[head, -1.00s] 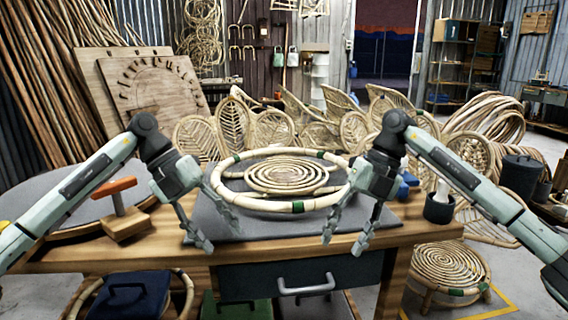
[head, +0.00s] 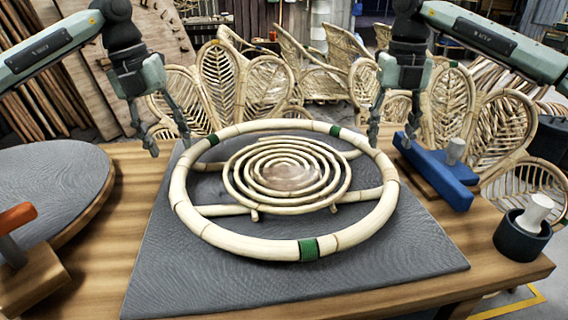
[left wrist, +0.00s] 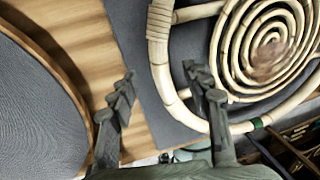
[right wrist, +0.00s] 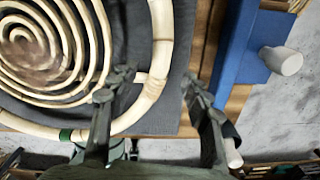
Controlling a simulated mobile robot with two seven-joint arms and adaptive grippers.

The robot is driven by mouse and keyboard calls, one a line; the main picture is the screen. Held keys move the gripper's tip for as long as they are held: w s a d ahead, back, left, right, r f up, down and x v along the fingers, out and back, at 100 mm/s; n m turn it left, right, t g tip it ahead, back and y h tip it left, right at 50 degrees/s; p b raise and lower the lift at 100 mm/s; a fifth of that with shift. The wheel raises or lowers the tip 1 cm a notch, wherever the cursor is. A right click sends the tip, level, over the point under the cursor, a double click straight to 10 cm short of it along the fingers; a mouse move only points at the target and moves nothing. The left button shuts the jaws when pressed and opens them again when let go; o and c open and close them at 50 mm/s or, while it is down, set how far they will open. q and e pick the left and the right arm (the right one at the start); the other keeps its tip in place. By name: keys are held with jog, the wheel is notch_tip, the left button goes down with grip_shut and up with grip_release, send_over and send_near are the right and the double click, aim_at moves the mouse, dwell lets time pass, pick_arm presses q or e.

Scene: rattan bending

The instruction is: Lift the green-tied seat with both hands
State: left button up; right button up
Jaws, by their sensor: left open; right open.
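The green-tied seat is a round rattan ring (head: 235,245) with green bindings (head: 309,249) and a coiled spiral centre (head: 287,173). It lies flat on a grey mat on the bench. My left gripper (head: 170,143) is open at the ring's far left side. In the left wrist view its fingers (left wrist: 162,88) are spread, one over the mat edge and one near the ring. My right gripper (head: 385,138) is open at the far right side. In the right wrist view its fingers (right wrist: 155,85) lie either side of the ring's outer edge and mat. Contact with the ring is not clear.
A blue-topped block tool (head: 440,170) lies close to the right of my right gripper. A dark cup (head: 522,238) with a white peg stands at the bench's right edge. A round grey board (head: 50,190) and an orange-handled tool (head: 18,220) are on the left. Leaf-shaped rattan backs (head: 265,85) stand behind.

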aim_at(180, 164)
jog(key=shift+s, duration=0.2)
pick_arm(q)
jog(key=shift+d+f, duration=0.25)
jog(key=shift+f, duration=1.05)
jog(key=shift+d+f, duration=0.3)
jog(key=shift+f, duration=0.95)
jog(key=shift+d+f, duration=0.25)
jog(key=shift+f, duration=1.05)
pick_arm(e)
jog(key=shift+w+f, duration=0.1)
jog(key=shift+f, duration=3.85)
pick_arm(q)
grip_shut()
pick_arm(e)
grip_shut()
pick_arm(q)
jog(key=shift+r, duration=0.1)
pick_arm(e)
jog(key=shift+r, duration=0.1)
